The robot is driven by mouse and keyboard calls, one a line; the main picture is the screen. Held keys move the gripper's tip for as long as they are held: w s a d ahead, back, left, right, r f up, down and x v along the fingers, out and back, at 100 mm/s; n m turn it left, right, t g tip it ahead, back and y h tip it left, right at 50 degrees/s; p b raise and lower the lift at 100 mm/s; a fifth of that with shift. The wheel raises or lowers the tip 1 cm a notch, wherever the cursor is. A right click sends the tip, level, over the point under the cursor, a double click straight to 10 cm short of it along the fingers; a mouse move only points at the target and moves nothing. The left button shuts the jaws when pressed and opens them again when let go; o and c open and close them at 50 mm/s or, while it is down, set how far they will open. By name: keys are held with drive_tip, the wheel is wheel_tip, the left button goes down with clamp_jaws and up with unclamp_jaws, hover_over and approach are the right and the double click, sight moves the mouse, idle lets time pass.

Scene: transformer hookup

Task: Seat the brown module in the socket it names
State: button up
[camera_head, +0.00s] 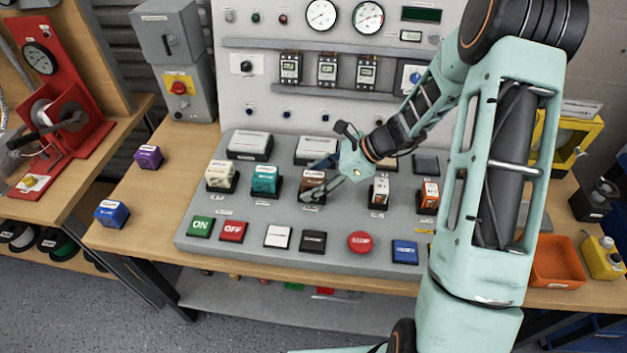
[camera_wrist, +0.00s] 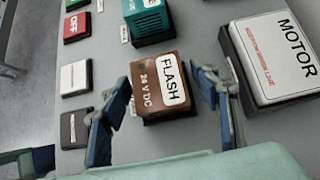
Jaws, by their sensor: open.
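The brown module (camera_head: 312,184) sits in the middle of the row of modules on the sloped grey panel. In the wrist view its brown face (camera_wrist: 152,75) carries a white label reading FLASH and the marking 24 V DC. A dark base shows under its edge; how deep it sits in that base I cannot tell. My gripper (camera_head: 319,178) is open at the module. In the wrist view its blue-grey fingers (camera_wrist: 163,92) stand on either side of the brown module, with gaps visible.
A teal module (camera_head: 265,180) and a cream one (camera_head: 220,176) stand to the left, a white one (camera_head: 380,191) and an orange one (camera_head: 428,196) to the right. Purple (camera_head: 149,157) and blue (camera_head: 112,214) modules lie on the wooden bench. Push-buttons line the panel's front.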

drive_tip(key=shift+r, duration=0.25)
drive_tip(key=v, duration=1.2)
drive_tip(key=shift+f, duration=0.1)
